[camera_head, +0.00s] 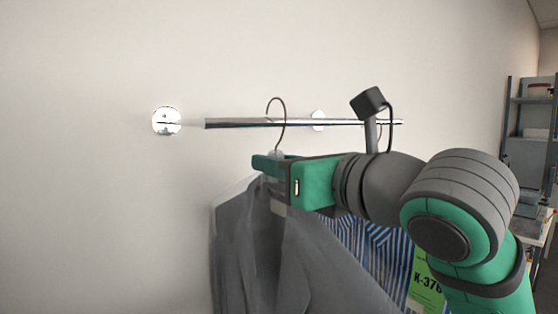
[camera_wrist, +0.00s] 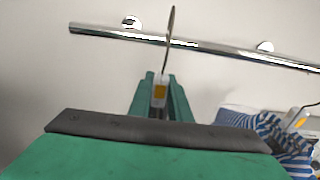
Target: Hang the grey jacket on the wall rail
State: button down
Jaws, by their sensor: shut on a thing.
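The grey jacket (camera_head: 245,250) hangs below my gripper on a hanger with a thin, dark wire hook (camera_head: 284,108). My gripper (camera_head: 272,164) is shut on the hanger's neck, just under the hook. The chrome wall rail (camera_head: 235,123) runs across the head view, and the hook's top stands above it. In the wrist view the hook (camera_wrist: 170,25) is nearly edge-on and crosses the rail (camera_wrist: 220,50). I cannot tell whether the hook is around the rail or only in front of it. My gripper's fingers (camera_wrist: 158,98) hold a pale neck piece with an orange patch.
A blue-and-white striped garment (camera_head: 365,245) hangs to the right, behind my arm, with a green label (camera_head: 426,283) reading K-376. Round chrome wall mounts (camera_head: 167,121) show behind the rail. Grey shelving (camera_head: 530,125) stands at the far right. The rail's left part looks bare.

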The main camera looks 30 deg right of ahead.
jog(key=shift+a+f, duration=0.1)
jog(key=shift+a, duration=0.15)
jog(key=shift+f, duration=0.1)
jog(key=shift+s+d+f, duration=0.1)
jog(key=shift+d+f, duration=0.05)
jog(key=shift+f, duration=0.3)
jog(key=shift+f, duration=0.3)
jog(key=shift+d, duration=0.1)
jog(key=shift+a, duration=0.4)
jog(key=shift+d, duration=0.4)
dwell(0.5)
